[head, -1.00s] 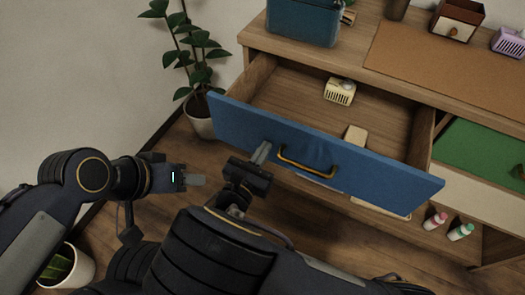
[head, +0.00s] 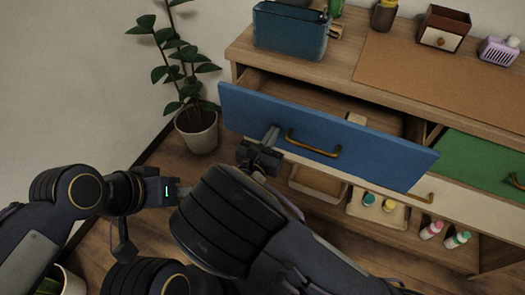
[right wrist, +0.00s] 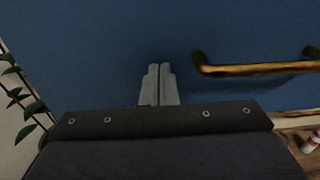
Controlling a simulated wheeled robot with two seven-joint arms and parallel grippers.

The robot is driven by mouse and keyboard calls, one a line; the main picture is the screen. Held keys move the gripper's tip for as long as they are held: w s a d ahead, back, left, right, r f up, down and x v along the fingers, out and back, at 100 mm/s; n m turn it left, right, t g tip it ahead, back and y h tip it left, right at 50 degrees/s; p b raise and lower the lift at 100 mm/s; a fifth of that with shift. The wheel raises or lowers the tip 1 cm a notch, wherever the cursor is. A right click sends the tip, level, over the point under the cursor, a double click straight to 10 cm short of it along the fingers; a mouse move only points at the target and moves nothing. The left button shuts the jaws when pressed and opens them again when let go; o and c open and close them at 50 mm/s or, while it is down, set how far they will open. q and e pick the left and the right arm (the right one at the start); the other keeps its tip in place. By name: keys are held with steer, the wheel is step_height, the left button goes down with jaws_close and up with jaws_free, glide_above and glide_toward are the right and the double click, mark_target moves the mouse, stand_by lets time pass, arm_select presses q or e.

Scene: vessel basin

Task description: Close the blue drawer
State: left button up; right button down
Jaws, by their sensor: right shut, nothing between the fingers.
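The blue drawer (head: 375,153) is partly open, its front standing out from the wooden cabinet. Its brass handle (head: 313,146) also shows in the right wrist view (right wrist: 255,69). My right gripper (head: 271,136) is shut and empty, its fingertips at the blue front just left of the handle. In the right wrist view the closed fingers (right wrist: 159,80) point at the blue face; I cannot tell for sure whether they touch it. My left gripper (head: 181,191) is at lower left, away from the drawer and partly hidden by my right arm.
A green drawer (head: 480,158) is to the right. A blue box (head: 290,32), a small drawer box (head: 442,30) and a purple item (head: 498,51) stand on the cabinet top. A potted plant (head: 196,133) stands left of the cabinet. Bottles (head: 432,229) sit on the lower shelf.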

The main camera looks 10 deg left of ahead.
steer(key=x, duration=1.1)
steer(key=shift+s+f+b, duration=0.1)
steer(key=shift+b, duration=0.3)
steer(key=shift+w+d, duration=0.1)
steer(key=shift+w, duration=0.1)
arm_select(q)
steer(key=shift+s+f, duration=0.2)
steer(key=shift+f, duration=0.25)
arm_select(e)
steer(key=shift+w, duration=0.1)
steer(key=shift+d+r, duration=0.1)
steer(key=shift+r, duration=0.2)
